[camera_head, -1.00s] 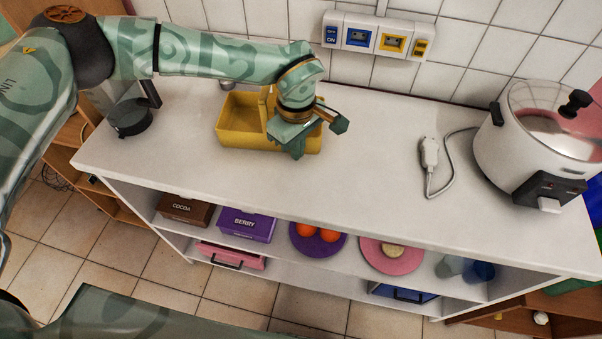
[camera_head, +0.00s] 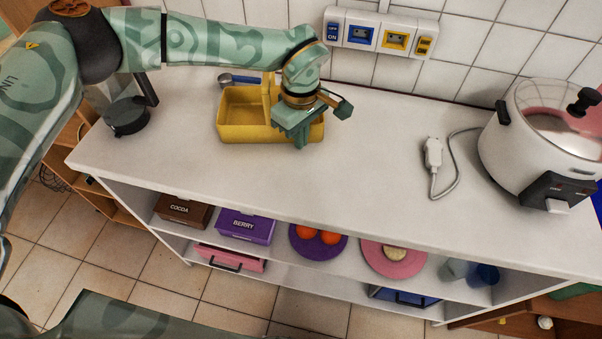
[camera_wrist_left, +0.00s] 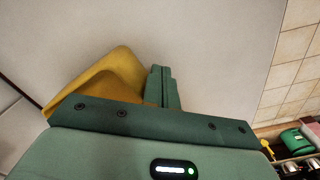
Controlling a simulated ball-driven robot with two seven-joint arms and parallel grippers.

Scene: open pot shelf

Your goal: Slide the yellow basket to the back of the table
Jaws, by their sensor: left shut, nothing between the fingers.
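The yellow basket (camera_head: 245,131) stands upright on the white table (camera_head: 370,150), left of its middle and a little short of the wall. It has a tall handle. My left gripper (camera_head: 296,139) is shut and empty at the basket's right end, with its fingers pointing down. The gripper and wrist hide the right part of the basket. In the left wrist view, my shut fingers (camera_wrist_left: 162,87) are beside the yellow basket (camera_wrist_left: 105,80), and whether they touch it I cannot tell. My right gripper is not in view.
A glass jug (camera_head: 126,117) stands left of the basket. A blue-grey utensil (camera_head: 236,80) lies behind it. A white plug with cord (camera_head: 433,153) and a big cooker (camera_head: 540,145) are to the right. Wall sockets (camera_head: 380,38) sit above the table.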

